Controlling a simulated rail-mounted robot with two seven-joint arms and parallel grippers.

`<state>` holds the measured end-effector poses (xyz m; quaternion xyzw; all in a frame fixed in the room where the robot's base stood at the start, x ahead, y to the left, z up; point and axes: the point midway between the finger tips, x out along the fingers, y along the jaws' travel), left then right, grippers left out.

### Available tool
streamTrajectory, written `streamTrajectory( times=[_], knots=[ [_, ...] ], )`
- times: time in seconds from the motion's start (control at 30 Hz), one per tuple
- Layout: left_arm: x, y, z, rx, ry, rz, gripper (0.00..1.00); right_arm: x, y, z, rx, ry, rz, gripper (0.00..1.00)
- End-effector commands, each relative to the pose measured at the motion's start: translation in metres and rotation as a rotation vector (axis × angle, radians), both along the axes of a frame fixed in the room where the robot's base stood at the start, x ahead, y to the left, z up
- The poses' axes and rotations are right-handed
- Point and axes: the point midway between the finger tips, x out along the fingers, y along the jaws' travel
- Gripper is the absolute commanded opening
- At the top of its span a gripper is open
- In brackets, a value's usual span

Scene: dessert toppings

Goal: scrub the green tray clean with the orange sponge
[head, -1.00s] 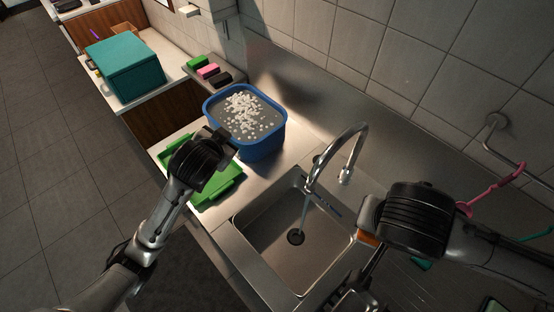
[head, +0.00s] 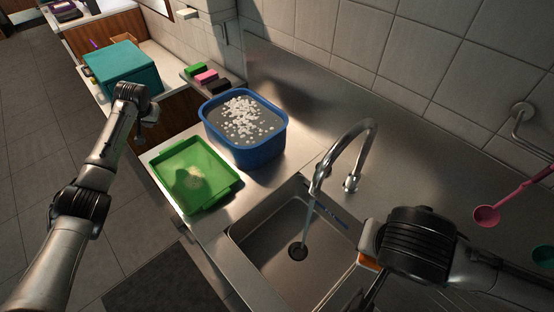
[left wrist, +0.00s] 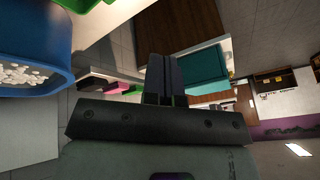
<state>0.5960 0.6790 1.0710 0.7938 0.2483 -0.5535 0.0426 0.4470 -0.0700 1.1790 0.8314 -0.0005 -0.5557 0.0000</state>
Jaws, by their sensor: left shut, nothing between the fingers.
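The green tray (head: 212,200) lies flat on the steel counter left of the sink, with a pale, blurry patch on its floor. My left gripper (head: 147,137) is past the tray's far left side, apart from it. Its fingers (left wrist: 160,78) are shut and empty in the left wrist view. A small orange patch (head: 368,263), perhaps the orange sponge, shows below my right gripper (head: 366,240) at the sink's right side. The right fingertips are hidden, so I cannot tell whether it is held.
A blue tub (head: 247,150) of water with white bits stands behind the tray; it also shows in the left wrist view (left wrist: 35,48). A tap (head: 345,150) runs into the sink (head: 270,262). Green, pink and dark blocks (head: 206,77) and a teal box (head: 122,70) stand farther back.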

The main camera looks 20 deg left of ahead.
Motion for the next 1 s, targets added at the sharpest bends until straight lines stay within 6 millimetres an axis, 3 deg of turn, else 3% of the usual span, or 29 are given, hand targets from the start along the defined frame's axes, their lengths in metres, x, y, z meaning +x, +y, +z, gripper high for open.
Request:
streamTrajectory(
  times=[0.1, 0.3, 0.67, 1.0],
  knots=[
    [-0.014, 0.011, -0.036, -0.087, 0.037, 0.07, 0.0, 0.0, 0.0, 0.0, 0.0, 0.0, 0.0, 0.44],
    [-0.028, 0.019, -0.071, -0.197, 0.042, 0.162, 0.0, 0.0, 0.0, 0.0, 0.0, 0.0, 0.0, 0.44],
    [-0.02, 0.016, -0.081, -0.232, -0.026, 0.214, 0.0, 0.0, 0.0, -0.011, 0.0, 0.0, 0.0, 0.44],
    [-0.02, 0.016, -0.11, -0.231, -0.026, 0.212, 0.0, 0.0, 0.0, -0.044, 0.0, 0.0, 0.0, 0.44]
  ],
)
